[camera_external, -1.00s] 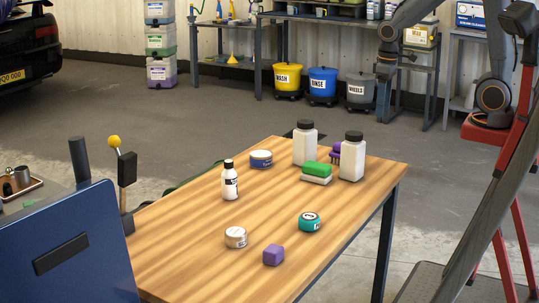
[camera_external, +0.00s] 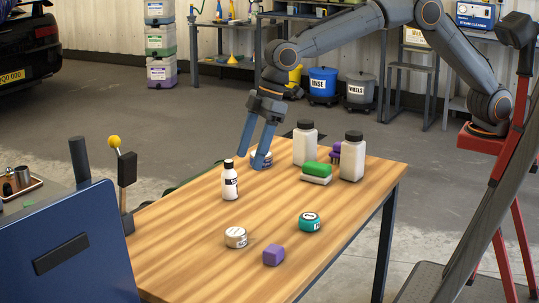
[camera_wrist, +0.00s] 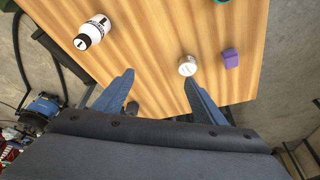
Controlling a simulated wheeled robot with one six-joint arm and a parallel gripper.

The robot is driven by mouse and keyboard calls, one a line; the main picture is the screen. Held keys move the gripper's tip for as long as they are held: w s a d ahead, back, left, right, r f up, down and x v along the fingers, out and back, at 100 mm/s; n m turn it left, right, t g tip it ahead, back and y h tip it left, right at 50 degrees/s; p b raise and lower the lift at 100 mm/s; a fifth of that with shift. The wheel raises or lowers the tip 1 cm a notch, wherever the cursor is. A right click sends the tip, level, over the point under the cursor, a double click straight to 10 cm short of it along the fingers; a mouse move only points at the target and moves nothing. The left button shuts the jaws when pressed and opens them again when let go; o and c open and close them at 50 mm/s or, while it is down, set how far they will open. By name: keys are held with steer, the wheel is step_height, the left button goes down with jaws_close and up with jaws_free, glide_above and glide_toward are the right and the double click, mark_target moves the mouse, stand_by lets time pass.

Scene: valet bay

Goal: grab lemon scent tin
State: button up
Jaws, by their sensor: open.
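Three round tins stand on the wooden table, and I cannot read which label says lemon scent. A pale tin with a silvery body (camera_external: 236,237) is near the front, and it also shows in the wrist view (camera_wrist: 187,67) close to the right fingertip. A teal tin (camera_external: 310,222) stands to its right, with only its edge in the wrist view (camera_wrist: 222,1). A blue-and-white tin (camera_external: 256,156) is at the back, partly hidden by my fingers. My gripper (camera_external: 253,168) is open and empty, pointing down over the table's back part; its fingers show in the wrist view (camera_wrist: 158,80).
A white bottle with a black cap (camera_external: 230,184) stands close by my gripper. A purple block (camera_external: 273,255) lies near the front. The table's middle (camera_external: 265,205) is clear.

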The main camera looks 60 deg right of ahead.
steer(key=s+a+f+n, duration=0.1)
steer(key=s+a, duration=0.4)
steer(key=a, duration=0.4)
glide_toward(237, 231)
steer(key=f, duration=0.2)
steer(key=shift+y, duration=0.4)
steer(key=x, duration=0.7)
steer(key=shift+w+a+p, duration=0.1)
steer(key=shift+w+p, duration=0.05)
steer(key=shift+p, duration=0.25)
steer(key=c, duration=1.1)
steer(key=shift+c, duration=0.2)
